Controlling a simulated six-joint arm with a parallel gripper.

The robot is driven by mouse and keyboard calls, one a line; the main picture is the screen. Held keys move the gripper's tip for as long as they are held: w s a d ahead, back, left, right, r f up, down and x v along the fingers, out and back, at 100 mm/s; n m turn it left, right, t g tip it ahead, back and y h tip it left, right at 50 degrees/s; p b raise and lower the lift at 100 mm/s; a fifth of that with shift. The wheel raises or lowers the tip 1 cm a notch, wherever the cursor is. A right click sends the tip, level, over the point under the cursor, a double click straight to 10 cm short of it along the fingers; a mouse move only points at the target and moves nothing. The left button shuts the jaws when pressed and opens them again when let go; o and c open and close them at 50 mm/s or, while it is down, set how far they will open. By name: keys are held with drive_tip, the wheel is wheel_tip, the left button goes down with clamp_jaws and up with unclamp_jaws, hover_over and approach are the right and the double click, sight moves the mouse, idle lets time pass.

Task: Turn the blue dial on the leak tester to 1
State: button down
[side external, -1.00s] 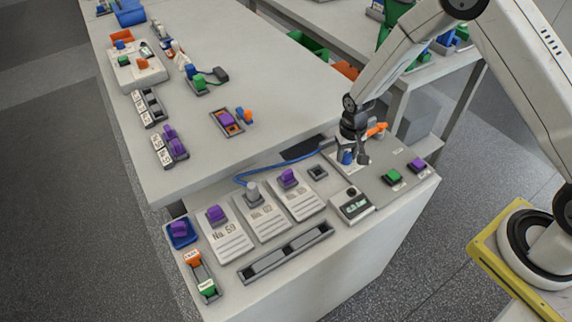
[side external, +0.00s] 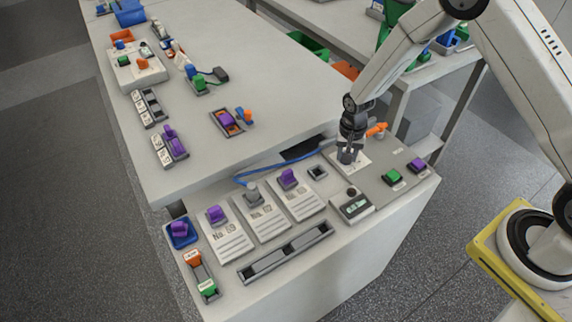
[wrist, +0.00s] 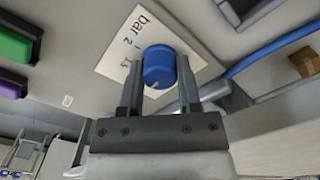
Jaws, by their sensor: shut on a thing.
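The blue dial (wrist: 159,68) stands on a white plate (wrist: 115,65) marked "bar" with numbers around it, in the wrist view. A small pale mark shows on the dial's lower edge. My gripper (wrist: 160,82) has one finger on each side of the dial and is shut on it. In the side view my gripper (side external: 349,158) reaches down onto the white plate (side external: 362,163) of the grey panel, and its fingers hide the dial. A "2" is readable on the plate; a "1" is partly covered by the finger, and which number the mark points to I cannot tell.
A blue hose (side external: 275,165) runs left of the plate. A green button (side external: 391,177) and a purple button (side external: 417,165) sit on the panel's right. An orange lever (side external: 377,129) stands just behind my gripper. A small display (side external: 354,206) is in front.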

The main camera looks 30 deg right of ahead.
drive_tip(key=shift+c, duration=1.5)
unclamp_jaws()
drive_tip(key=shift+r, duration=0.15)
drive_tip(key=shift+r, duration=3.75)
drive_tip(key=shift+s+r+n, duration=0.3)
drive_tip(key=shift+s+r, duration=0.05)
drive_tip(key=shift+r, duration=0.2)
drive_tip(key=s+r+n+t, duration=0.2)
drive_tip(key=s+r+n, duration=0.5)
drive_tip(key=s, duration=0.8)
wheel_tip(320, 180, up, 3)
drive_tip(key=shift+n+t, duration=0.3)
drive_tip(key=shift+n, duration=0.1)
